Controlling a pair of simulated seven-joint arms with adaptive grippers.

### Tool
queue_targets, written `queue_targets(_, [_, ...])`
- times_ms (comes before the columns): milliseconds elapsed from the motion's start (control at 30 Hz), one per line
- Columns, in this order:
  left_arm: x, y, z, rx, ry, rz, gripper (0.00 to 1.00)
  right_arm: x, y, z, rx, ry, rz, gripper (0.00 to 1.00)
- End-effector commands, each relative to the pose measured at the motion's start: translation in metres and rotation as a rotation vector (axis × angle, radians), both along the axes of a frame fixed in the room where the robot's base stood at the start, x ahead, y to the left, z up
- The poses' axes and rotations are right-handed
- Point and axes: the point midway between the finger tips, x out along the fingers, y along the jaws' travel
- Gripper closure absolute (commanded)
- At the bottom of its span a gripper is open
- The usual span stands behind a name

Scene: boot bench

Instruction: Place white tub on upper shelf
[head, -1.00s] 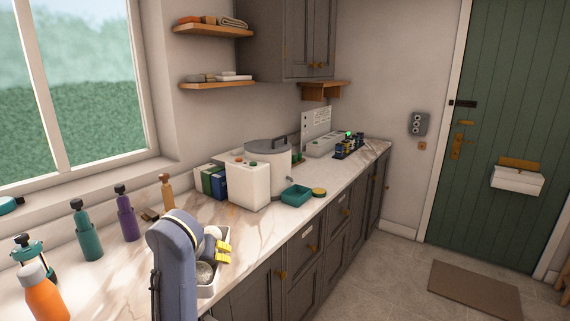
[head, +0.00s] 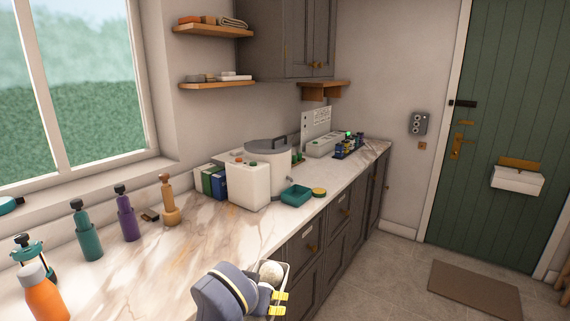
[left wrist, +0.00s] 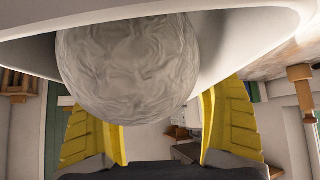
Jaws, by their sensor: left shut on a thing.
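The white tub (head: 288,272) is in front of the counter's front edge, at the bottom of the head view. A pale, wrinkled ball (head: 271,272) is in it. My left gripper (head: 279,302), with yellow fingers, is shut on the tub, and my arm hides part of it. In the left wrist view the tub (left wrist: 245,35) fills the top with the ball (left wrist: 128,65) in front of it, and the yellow fingers stand on both sides. The upper shelf (head: 205,33) is on the wall right of the window, with folded items on it. My right gripper is not in view.
A lower shelf (head: 215,86) with folded things hangs below the upper one. The counter's middle is clear. A dark cabinet (head: 288,40) hangs right of the shelves.

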Motion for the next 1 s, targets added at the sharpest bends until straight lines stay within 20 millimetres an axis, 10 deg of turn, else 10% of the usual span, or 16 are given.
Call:
queue_targets(633, [-0.027,0.125,-0.014,-0.025,-0.018,-0.27,0.64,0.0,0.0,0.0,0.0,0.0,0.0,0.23])
queue_targets(1000, [-0.027,0.149,-0.026,-0.008,-0.006,-0.064,0.64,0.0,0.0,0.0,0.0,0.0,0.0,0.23])
